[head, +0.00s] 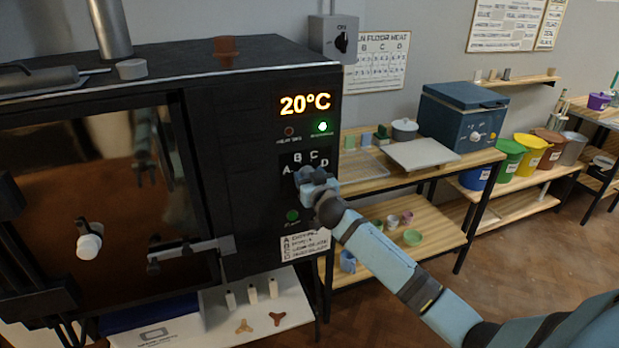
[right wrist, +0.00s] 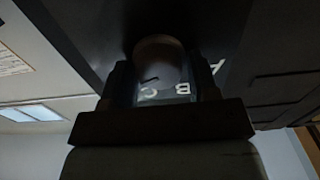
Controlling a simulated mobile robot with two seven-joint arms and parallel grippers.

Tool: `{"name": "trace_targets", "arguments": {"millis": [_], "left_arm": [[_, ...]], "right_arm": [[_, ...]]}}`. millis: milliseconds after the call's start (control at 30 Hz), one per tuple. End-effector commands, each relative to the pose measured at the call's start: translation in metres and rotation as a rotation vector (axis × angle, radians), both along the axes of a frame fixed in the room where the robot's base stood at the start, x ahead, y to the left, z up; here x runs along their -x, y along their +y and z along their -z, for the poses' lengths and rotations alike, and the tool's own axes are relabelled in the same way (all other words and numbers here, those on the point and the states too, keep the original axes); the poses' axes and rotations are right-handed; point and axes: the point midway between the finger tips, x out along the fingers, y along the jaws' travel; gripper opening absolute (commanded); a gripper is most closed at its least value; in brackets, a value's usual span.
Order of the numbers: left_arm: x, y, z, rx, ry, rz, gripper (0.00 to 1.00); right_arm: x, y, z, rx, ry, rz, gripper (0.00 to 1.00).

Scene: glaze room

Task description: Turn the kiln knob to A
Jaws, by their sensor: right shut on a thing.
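The black kiln (head: 262,110) has a control panel with a lit 20°C display (head: 305,103) and a dial plate lettered A, B, C, D (head: 305,157). My right gripper (head: 310,180) is at the dial, over the knob, and hides it in the head view. In the right wrist view the round dark knob (right wrist: 158,58) sits between the two fingers of my right gripper (right wrist: 160,85), which is shut on it. A short dark mark shows near the knob's lower edge; I cannot tell which letter it points to. My left gripper is not in view.
A green light (head: 323,127) glows below the display. A lettered label (head: 305,245) is under the dial. The kiln door (head: 100,190) is at left. A wooden work table (head: 365,180) with pots stands right of the kiln, near my right arm.

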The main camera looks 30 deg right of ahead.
Motion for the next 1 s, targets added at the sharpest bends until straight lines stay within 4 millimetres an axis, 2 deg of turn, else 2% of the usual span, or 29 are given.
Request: {"name": "trace_targets", "arguments": {"millis": [267, 1000], "left_arm": [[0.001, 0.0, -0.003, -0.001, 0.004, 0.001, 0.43], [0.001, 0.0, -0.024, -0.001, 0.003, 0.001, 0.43]], "right_arm": [[0.0, 0.001, 0.0, 0.14, 0.035, 0.0, 0.31], [-0.001, 0.003, 0.001, 0.814, 0.197, -0.001, 0.31]]}}
